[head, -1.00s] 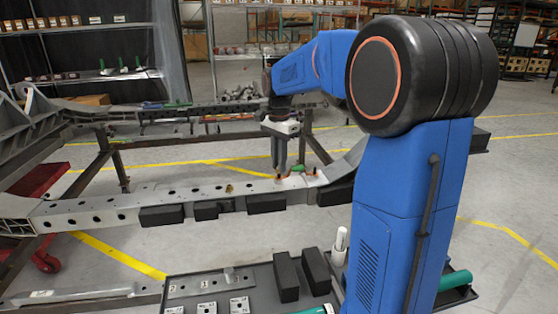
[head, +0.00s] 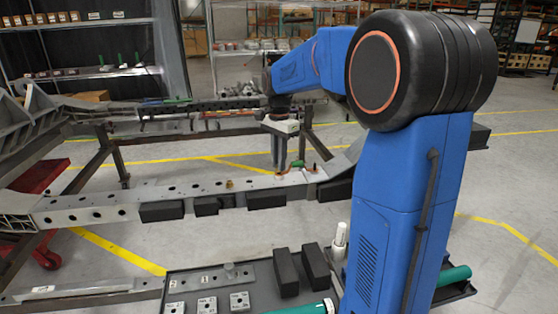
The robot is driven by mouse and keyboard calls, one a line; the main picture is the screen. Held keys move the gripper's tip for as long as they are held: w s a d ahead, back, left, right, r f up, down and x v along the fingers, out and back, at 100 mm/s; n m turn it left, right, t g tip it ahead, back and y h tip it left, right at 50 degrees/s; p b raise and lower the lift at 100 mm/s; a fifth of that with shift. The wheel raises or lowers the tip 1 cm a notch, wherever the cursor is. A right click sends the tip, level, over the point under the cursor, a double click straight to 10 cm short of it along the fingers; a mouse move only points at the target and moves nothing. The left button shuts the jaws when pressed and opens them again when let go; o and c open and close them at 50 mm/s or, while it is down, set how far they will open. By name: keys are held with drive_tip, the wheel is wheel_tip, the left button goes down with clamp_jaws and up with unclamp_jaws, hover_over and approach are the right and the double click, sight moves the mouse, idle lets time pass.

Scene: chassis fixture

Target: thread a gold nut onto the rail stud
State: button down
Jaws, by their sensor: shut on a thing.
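My gripper (head: 279,168) points straight down over the grey rail (head: 105,214), toward its right half. Its fingers are together, with their tips at or just above the rail's top. The gold nut between them is too small and hidden to make out. A small gold piece (head: 229,184) sits on the rail's top, left of the gripper; I cannot tell whether it is a nut on a stud. The stud under the fingers cannot be made out.
Small orange and green pieces (head: 297,165) stand on the rail just right of the fingers. Black blocks (head: 266,201) line the rail's near side. A dark tray (head: 262,304) with black bars and metal plates is in front. Open floor lies behind the rail.

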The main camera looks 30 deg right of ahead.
drive_tip(key=shift+f, duration=0.15)
drive_tip(key=n, duration=0.5)
drive_tip(key=shift+s+n, duration=0.1)
drive_tip(key=shift+n, duration=0.2)
drive_tip(key=n, duration=0.4)
drive_tip(key=shift+f+n, duration=0.1)
drive_tip(key=shift+n, duration=0.3)
drive_tip(key=m, duration=0.4)
drive_tip(key=shift+f, duration=0.1)
drive_tip(key=m, duration=0.3)
drive_tip(key=shift+m, duration=0.4)
drive_tip(key=m, duration=0.7)
drive_tip(key=shift+f, duration=0.15)
drive_tip(key=shift+m, duration=0.3)
